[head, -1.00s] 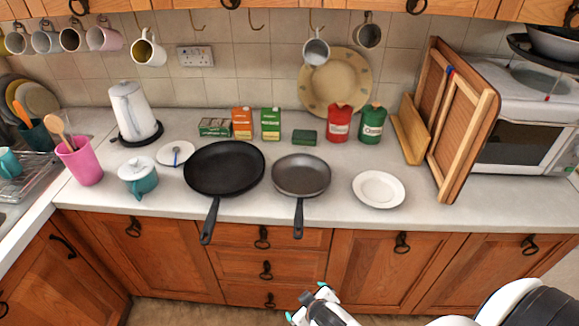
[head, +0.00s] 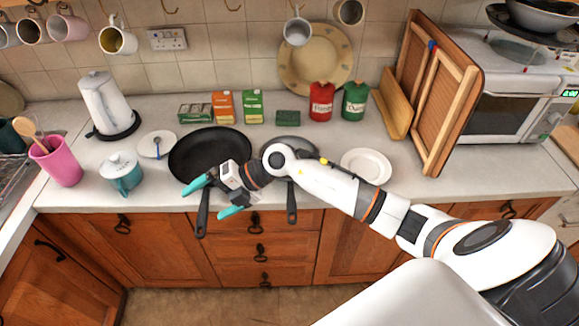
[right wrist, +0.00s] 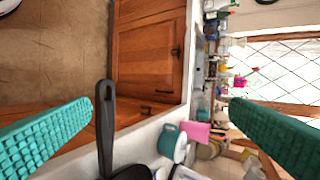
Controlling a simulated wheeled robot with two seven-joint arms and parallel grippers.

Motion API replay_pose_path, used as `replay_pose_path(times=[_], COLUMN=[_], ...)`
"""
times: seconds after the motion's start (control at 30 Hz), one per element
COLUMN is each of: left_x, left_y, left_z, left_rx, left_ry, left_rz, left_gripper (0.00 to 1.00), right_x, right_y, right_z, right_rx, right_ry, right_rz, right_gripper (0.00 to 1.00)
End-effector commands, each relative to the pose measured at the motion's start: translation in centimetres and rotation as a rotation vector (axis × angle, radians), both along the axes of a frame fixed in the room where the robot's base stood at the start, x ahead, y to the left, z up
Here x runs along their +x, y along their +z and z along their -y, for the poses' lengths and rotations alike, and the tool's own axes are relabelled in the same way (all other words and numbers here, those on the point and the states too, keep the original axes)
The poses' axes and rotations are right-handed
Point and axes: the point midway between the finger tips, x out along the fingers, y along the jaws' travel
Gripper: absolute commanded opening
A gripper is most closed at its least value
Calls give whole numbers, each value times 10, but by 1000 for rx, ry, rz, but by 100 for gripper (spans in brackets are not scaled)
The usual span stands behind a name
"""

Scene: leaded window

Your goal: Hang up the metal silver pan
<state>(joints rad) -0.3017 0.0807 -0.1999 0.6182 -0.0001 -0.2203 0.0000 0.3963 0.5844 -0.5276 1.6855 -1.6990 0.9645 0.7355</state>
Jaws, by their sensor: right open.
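The grey metal pan (head: 291,146) lies on the worktop, mostly hidden behind my right arm in the head view. Its rim shows above the arm, and its handle (head: 292,204) sticks out below it over the front edge. A larger black frying pan (head: 207,148) lies to its left, with its handle (head: 202,215) over the edge. My right gripper (head: 207,200) is open, with its teal fingers to either side of the black pan's handle in the picture. In the right wrist view, that dark handle (right wrist: 106,128) shows between the fingers, apparently untouched. My left gripper is not in view.
Empty hooks (head: 233,5) and hanging mugs (head: 297,28) line the wall. A white plate (head: 366,165) lies right of the grey pan. A teal pot (head: 121,174) and pink utensil cup (head: 55,162) stand left. Wooden boards (head: 440,105) lean beside the microwave.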

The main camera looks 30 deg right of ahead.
Motion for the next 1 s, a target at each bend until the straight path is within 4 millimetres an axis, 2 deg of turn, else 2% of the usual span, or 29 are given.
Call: replay_pose_path(times=[0.03,0.07,0.1,0.2,0.3,0.4,0.5,0.67,1.0], left_x=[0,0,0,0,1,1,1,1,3], left_y=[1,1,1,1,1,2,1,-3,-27], left_z=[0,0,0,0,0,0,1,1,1], left_rx=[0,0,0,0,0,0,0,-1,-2], left_ry=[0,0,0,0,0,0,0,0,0], left_rz=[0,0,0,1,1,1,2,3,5], left_gripper=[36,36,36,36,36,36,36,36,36], right_x=[7,8,10,11,9,7,5,5,4], right_y=[-15,-24,-33,-41,-38,-34,-32,-38,-72], right_z=[31,50,78,139,184,210,221,222,220], right_rx=[-173,-272,-402,-652,-819,-912,-950,-954,-950], right_ry=[21,27,24,-17,-70,-110,-126,-127,-123], right_rz=[-49,-87,-140,-261,-354,-411,-438,-440,-438], right_gripper=[100,100,100,100,100,100,100,100,100])
